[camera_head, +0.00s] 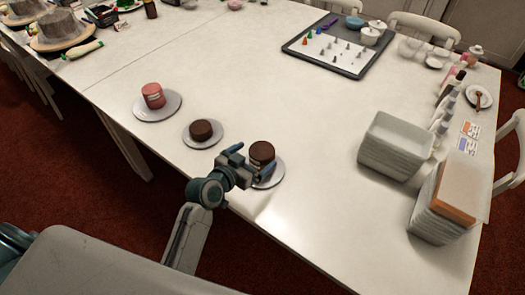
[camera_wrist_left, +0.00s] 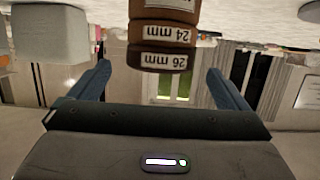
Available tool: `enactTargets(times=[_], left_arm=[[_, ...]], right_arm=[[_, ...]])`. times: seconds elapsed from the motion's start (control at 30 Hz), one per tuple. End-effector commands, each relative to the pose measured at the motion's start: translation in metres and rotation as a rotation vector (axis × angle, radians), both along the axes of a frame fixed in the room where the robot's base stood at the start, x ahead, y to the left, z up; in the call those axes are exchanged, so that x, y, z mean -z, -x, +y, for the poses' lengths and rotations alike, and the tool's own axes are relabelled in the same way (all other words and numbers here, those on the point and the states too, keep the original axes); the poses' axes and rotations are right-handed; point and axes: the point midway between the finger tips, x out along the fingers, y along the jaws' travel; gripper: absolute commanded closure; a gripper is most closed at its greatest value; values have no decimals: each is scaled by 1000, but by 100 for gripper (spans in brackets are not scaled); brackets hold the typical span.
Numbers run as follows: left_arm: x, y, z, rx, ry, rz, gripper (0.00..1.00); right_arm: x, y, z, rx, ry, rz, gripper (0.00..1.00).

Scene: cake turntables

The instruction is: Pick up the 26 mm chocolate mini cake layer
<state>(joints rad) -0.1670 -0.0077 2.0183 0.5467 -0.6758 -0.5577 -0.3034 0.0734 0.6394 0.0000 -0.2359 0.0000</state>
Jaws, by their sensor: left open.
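The 26 mm chocolate mini cake layer (camera_wrist_left: 166,61) is dark brown with a white label. It sits at the top of a brown stack, on the 24 mm layer (camera_wrist_left: 170,35), in the upside-down left wrist view. The stack (camera_head: 262,150) stands on the nearest plate (camera_head: 276,176) in the head view. My left gripper (camera_head: 252,160) is open beside the stack at the near side. In the left wrist view its fingers (camera_wrist_left: 158,74) flank the layer's direction, with gaps on both sides. My right gripper is out of view.
A plate (camera_head: 188,141) with a short chocolate cake and a plate (camera_head: 142,113) with a pink cake stand to the left. Stacked pale containers (camera_head: 397,145) stand to the right. A tray of piping tips (camera_head: 299,50) lies at the back. The table's middle is clear.

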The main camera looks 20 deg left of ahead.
Motion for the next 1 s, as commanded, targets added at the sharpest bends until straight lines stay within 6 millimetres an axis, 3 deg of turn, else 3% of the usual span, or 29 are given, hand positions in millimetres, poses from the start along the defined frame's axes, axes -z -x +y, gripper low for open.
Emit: enactTargets(times=[0.3,0.57,0.6,0.83,1.0], left_arm=[[11,-38,-15,0,0,0,2],[14,-41,-16,0,0,0,2],[14,-41,-16,0,0,0,4],[14,-41,-16,0,0,1,50],[14,-41,-16,0,0,1,50]], right_arm=[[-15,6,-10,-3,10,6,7],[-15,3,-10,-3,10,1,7],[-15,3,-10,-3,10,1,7],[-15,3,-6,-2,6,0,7],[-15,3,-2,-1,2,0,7]])
